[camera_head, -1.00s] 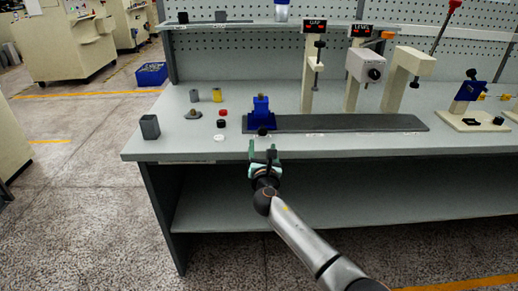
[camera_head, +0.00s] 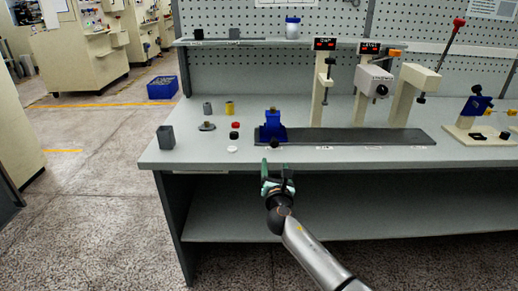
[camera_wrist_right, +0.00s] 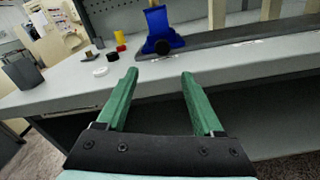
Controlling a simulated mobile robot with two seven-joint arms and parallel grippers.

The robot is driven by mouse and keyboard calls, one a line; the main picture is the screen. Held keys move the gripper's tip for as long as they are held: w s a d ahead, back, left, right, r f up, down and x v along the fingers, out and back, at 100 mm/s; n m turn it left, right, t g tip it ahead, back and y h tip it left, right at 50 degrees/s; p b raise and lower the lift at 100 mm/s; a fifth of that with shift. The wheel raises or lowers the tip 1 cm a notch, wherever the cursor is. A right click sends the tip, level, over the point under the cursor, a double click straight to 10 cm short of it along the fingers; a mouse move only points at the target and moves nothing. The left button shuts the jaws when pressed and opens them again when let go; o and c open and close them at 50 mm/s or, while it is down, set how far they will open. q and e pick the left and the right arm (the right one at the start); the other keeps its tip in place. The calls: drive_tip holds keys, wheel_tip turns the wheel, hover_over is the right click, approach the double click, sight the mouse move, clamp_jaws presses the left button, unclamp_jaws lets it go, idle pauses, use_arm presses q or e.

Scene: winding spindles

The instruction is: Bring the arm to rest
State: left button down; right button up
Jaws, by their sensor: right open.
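My right gripper (camera_head: 278,172) is open and empty, in front of the bench's front edge. Its two green fingers (camera_wrist_right: 160,85) stand apart in the right wrist view with nothing between them. The grey bench top (camera_head: 185,153) lies just beyond the fingertips. A blue fixture (camera_head: 273,130) stands on the bench beyond the gripper, at the left end of a dark grey rail (camera_head: 350,136). The blue fixture also shows in the right wrist view (camera_wrist_right: 160,28). My left gripper is not in view.
A dark grey cup (camera_head: 166,138) stands at the bench's left end. Small grey, yellow, red, black and white parts lie left of the fixture, including a yellow cylinder (camera_head: 229,108). Several cream posts stand behind the rail. A lower shelf (camera_head: 350,205) runs under the bench.

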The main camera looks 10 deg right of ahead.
drive_tip(key=s+a+f+m+g+y+p, duration=0.1)
drive_tip(key=s+f+m+g+y+p, duration=0.15)
drive_tip(key=s+f+m, duration=0.65)
drive_tip(key=s+a+f+m+g+y+p, duration=0.1)
drive_tip(key=s+a+f+m+g+p, duration=0.2)
drive_tip(key=s+f, duration=0.65)
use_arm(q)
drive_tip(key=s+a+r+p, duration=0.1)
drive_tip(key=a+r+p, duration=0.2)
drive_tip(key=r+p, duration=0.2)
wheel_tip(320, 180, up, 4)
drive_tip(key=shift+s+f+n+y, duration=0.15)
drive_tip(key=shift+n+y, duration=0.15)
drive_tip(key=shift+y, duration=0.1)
use_arm(e)
drive_tip(key=s+r+m+g+y, duration=0.2)
drive_tip(key=s+m, duration=1.4)
drive_tip(key=s, duration=0.8)
drive_tip(key=shift+s+r+g+y, duration=0.15)
drive_tip(key=shift+r+g+y, duration=0.25)
drive_tip(key=shift+r, duration=0.2)
